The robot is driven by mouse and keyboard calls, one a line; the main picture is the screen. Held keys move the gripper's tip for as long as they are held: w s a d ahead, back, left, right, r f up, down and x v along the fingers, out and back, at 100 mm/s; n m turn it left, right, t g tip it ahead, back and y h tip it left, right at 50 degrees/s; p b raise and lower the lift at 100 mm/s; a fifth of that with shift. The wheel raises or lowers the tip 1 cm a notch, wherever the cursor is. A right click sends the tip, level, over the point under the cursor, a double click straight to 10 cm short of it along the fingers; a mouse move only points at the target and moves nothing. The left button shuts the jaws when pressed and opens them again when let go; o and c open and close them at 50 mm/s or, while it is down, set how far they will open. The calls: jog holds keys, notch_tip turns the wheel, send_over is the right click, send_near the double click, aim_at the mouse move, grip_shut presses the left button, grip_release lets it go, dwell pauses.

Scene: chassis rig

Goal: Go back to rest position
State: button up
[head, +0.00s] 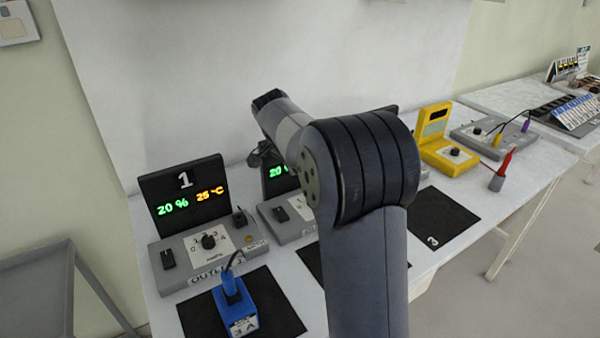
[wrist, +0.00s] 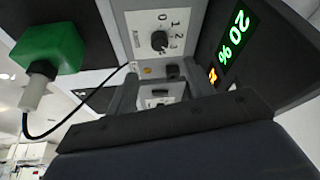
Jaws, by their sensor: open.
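My gripper (wrist: 158,92) is open and empty in the wrist view. Its fingers are in front of a grey control box (wrist: 150,22) with a dial and a dark socket (wrist: 172,71); I cannot tell whether they touch it. In the head view my raised arm hides most of that box, and a dark part of my gripper (head: 262,155) shows by its display (head: 279,171). A green block (wrist: 52,48) with a pale plug and a black cable lies at the left of the wrist view.
A station marked 1 (head: 183,190) stands at the left, with a blue block (head: 235,306) on a black mat in front. An empty black mat marked 3 (head: 445,222), a yellow meter (head: 440,140) and a red probe (head: 502,170) are at the right. A grey cart (head: 40,262) stands left.

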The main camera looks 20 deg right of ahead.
jog(key=shift+f, duration=0.15)
jog(key=x, duration=1)
jog(key=shift+d+f, duration=0.15)
jog(key=shift+f, duration=0.05)
jog(key=shift+p, duration=0.3)
jog(key=shift+n, duration=0.3)
jog(key=shift+f, duration=0.1)
